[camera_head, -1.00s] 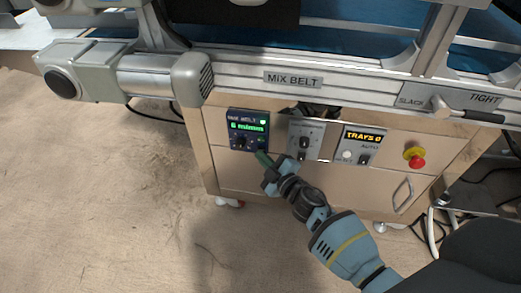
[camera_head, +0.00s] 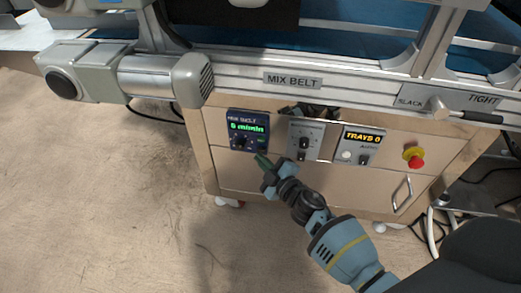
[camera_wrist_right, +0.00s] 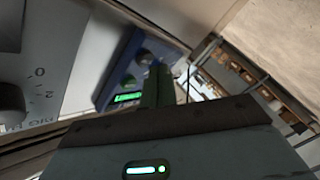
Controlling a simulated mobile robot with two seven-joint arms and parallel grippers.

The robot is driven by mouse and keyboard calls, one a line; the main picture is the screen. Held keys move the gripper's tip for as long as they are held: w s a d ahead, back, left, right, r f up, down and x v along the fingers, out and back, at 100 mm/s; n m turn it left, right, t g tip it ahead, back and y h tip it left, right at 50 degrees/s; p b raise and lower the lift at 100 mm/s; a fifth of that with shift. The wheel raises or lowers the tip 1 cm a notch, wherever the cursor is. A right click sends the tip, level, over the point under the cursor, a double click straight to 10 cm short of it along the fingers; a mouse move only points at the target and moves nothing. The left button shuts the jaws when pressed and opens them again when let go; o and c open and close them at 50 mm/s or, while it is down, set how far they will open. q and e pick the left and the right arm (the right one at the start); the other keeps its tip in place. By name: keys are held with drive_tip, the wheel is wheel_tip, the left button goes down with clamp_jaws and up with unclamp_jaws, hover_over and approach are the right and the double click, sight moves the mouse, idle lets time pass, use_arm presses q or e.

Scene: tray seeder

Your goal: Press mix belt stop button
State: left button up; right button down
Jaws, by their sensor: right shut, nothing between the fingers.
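The dark blue mix belt panel (camera_head: 248,118) is on the cabinet front under the MIX BELT label. Its green display (camera_head: 246,128) reads about "6 m/min", with a knob and small controls below; I cannot make out which one is the stop button. My right gripper (camera_head: 261,159) is shut and empty, its green fingertips just below the panel's lower right corner and seemingly apart from it. In the right wrist view the green fingers (camera_wrist_right: 156,86) overlap the blue panel (camera_wrist_right: 106,90) and hide part of it. My left gripper is not in view.
To the right are a grey dial panel (camera_head: 306,130), a TRAYS panel (camera_head: 361,148) and a red emergency stop button (camera_head: 416,162) on yellow. The conveyor rail and a grey motor (camera_head: 150,78) overhang above. Open floor lies at left.

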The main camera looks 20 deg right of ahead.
drive_tip(key=shift+s+a+p, duration=0.1)
drive_tip(key=shift+s+a, duration=0.45)
drive_tip(key=shift+s, duration=0.3)
drive_tip(key=shift+s+a+p, duration=0.15)
drive_tip(key=shift+s+a, duration=0.4)
drive_tip(key=shift+s, duration=0.25)
drive_tip(key=shift+s+a+p, duration=0.1)
drive_tip(key=shift+s+a, duration=0.45)
drive_tip(key=shift+s, duration=0.3)
